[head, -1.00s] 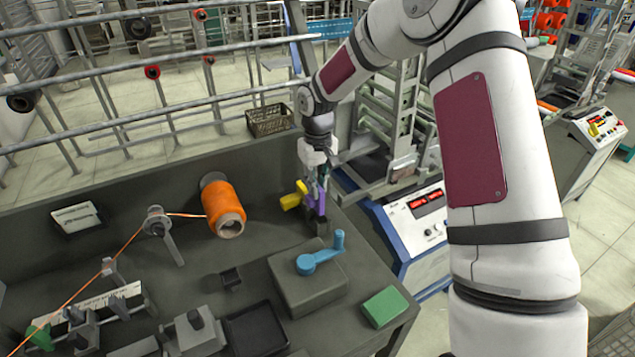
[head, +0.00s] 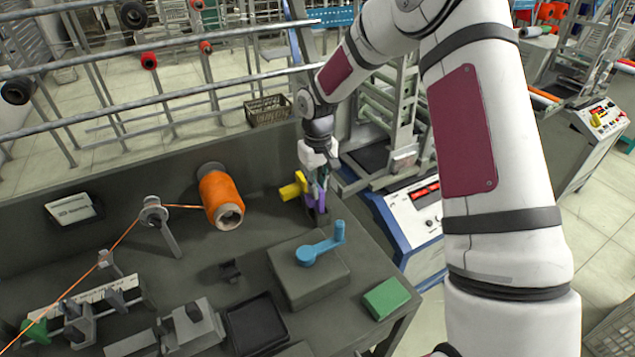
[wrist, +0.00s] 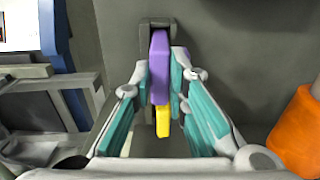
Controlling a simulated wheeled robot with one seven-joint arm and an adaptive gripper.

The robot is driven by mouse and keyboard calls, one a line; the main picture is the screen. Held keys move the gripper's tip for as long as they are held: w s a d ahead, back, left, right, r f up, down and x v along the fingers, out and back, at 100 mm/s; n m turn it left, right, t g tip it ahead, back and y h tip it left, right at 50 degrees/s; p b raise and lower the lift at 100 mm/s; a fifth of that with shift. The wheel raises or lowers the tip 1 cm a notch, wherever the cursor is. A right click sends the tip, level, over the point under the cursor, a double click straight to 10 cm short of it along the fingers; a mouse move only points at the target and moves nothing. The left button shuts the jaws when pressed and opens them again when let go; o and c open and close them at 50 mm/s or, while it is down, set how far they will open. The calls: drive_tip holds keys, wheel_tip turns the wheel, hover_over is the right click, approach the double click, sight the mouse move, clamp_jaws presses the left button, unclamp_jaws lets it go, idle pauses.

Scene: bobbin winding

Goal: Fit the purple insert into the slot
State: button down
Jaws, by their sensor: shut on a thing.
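The purple insert (wrist: 160,65) is between my gripper's teal-padded fingers in the wrist view. My gripper (wrist: 170,85) is shut on it. In the head view my gripper (head: 317,182) points down at the back right of the bench, with the purple insert (head: 309,202) beside its fingertips. A dark grey holder (wrist: 157,27) is at the insert's far end in the wrist view. The slot opening itself is hidden, and I cannot tell how deep the insert sits. A yellow piece (head: 294,187) is just left of my fingers; it also shows in the wrist view (wrist: 163,122).
An orange thread spool (head: 220,198) is left of my gripper. A grey block with a blue crank (head: 320,246) is in front, with a green block (head: 386,298) near the right edge. A blue-and-white control box (head: 410,215) stands right of the bench.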

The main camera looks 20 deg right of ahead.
drive_tip(key=shift+f, duration=0.6)
drive_tip(key=shift+f, duration=0.2)
drive_tip(key=shift+f+b, duration=0.45)
drive_tip(key=shift+f, duration=0.05)
idle(0.4)
drive_tip(key=c, duration=1.5)
unclamp_jaws()
